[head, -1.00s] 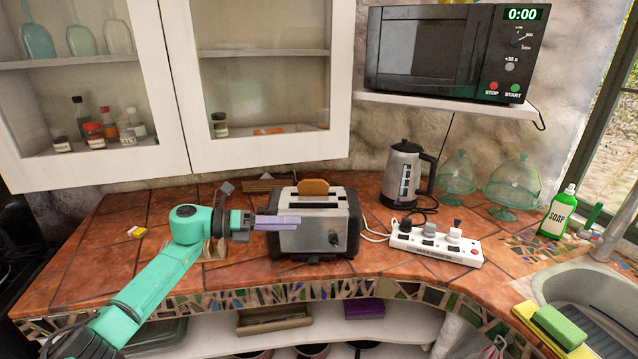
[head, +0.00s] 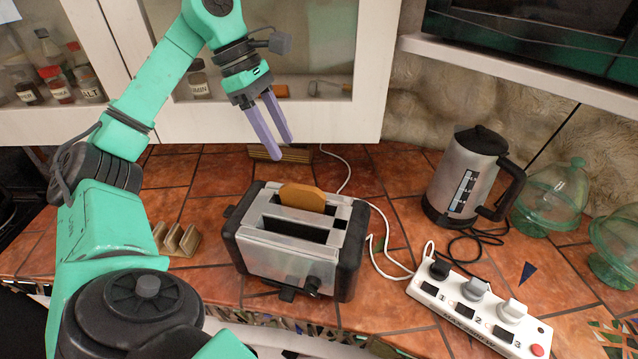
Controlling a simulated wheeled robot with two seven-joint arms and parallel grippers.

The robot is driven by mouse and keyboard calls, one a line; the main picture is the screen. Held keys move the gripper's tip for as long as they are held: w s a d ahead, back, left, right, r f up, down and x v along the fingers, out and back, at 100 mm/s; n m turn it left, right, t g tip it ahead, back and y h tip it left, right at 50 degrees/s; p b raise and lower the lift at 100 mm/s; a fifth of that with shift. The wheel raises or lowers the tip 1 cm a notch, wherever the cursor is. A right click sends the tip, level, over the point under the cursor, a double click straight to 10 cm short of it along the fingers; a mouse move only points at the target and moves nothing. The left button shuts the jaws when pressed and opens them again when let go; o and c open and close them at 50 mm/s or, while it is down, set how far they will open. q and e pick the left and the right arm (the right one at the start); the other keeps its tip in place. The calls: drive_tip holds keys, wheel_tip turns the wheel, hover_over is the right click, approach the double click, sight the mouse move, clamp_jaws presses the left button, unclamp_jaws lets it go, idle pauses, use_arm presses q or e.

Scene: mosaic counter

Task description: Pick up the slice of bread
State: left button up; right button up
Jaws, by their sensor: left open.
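The slice of bread (head: 302,197) stands in the rear slot of the silver and black toaster (head: 285,253), its golden-brown top edge sticking out. The front slot looks empty. My left gripper (head: 283,150) is above and behind the toaster, pointing down, a little up and to the left of the bread. Its two purple fingers are apart with nothing between them, and they do not touch the bread. The lower part of the bread is hidden inside the toaster. My right gripper is not in view.
A kettle (head: 466,180) and a white power strip (head: 478,312) stand right of the toaster, with cables between. A wooden rack (head: 176,239) is at its left. Cabinet doors (head: 330,118) and a microwave shelf (head: 520,75) are behind. Green glass domes (head: 552,197) stand at the right.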

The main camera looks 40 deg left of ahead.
sight(299, 186)
use_arm(q)
drive_tip(key=b+x, duration=0.1)
drive_tip(key=x, duration=0.6)
drive_tip(key=s+b+x, duration=0.1)
drive_tip(key=x, duration=0.3)
drive_tip(key=shift+w+d+f+b, duration=0.1)
drive_tip(key=shift+d+f+b, duration=0.1)
drive_tip(key=shift+d+b, duration=0.1)
drive_tip(key=shift+d+f, duration=0.1)
drive_tip(key=shift+f, duration=0.05)
drive_tip(key=c, duration=0.4)
drive_tip(key=shift+f, duration=0.1)
clamp_jaws()
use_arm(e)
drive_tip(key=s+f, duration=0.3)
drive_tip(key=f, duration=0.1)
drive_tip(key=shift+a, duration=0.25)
